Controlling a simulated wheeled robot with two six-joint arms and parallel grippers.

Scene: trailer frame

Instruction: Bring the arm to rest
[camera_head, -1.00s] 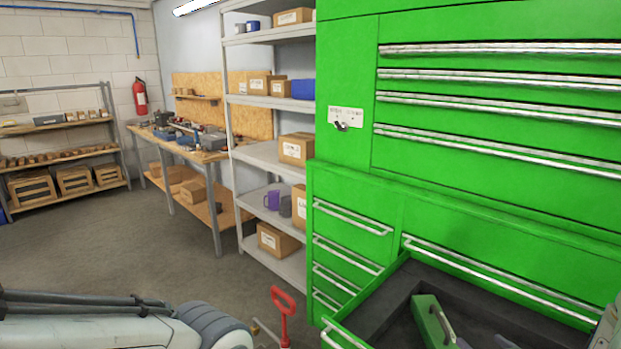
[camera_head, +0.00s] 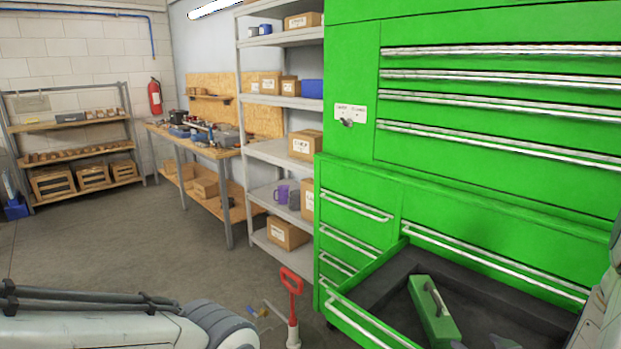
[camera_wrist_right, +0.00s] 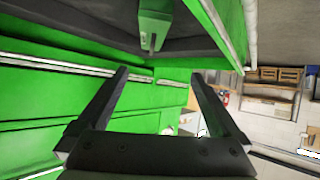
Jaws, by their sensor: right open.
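My right gripper (camera_head: 481,343) shows as two grey fingertips at the bottom edge of the head view, over the open drawer. In the wrist view its jaws (camera_wrist_right: 160,73) are wide apart with nothing between them. A green case with a metal handle (camera_head: 430,308) lies in the dark-lined drawer (camera_head: 380,290). It also shows at the top of the wrist view (camera_wrist_right: 153,22), beyond the fingertips and apart from them. Part of my right arm (camera_head: 598,315) shows at the right edge. My left gripper is out of view.
The tall green cabinet (camera_head: 480,190) stands close behind the open drawer. A red-handled tool (camera_head: 291,285) stands on the floor left of it. Grey shelves (camera_head: 270,150) with boxes and a workbench (camera_head: 215,152) are farther back.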

